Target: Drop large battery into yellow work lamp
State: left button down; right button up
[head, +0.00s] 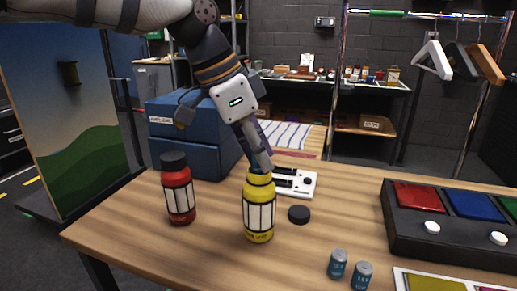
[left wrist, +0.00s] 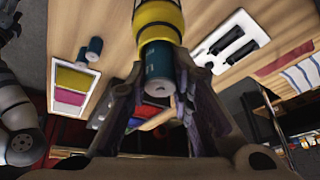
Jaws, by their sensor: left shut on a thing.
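The yellow work lamp (head: 259,212) stands upright on the table, its top open. My left gripper (head: 262,160) points down at its mouth from above. In the left wrist view, the gripper (left wrist: 158,100) is shut on a dark teal battery (left wrist: 159,70), held in line with the yellow lamp (left wrist: 158,20). The battery's far end is at the lamp's opening; I cannot tell how far inside it is. In the head view the fingers mostly hide the battery.
A red lamp (head: 178,190) with a dark top stands to the left. A black cap (head: 299,214) and a white holder with black slots (head: 305,183) are close by. Two smaller batteries (head: 337,264) stand at the front. A button box (head: 400,232) is at right; blue drawers (head: 185,155) stand behind.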

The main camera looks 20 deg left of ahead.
pick_arm(q)
notch_tip(320, 180, down, 2)
jog(key=shift+s+a+f+g, duration=0.1)
jog(key=shift+s+g, duration=0.05)
jog(key=shift+g, duration=0.15)
jog(key=c, duration=1.3)
grip_release()
jog(key=shift+f, duration=0.1)
jog(key=shift+c, duration=0.2)
jog(key=shift+w, duration=0.2)
jog(key=v, duration=1.2)
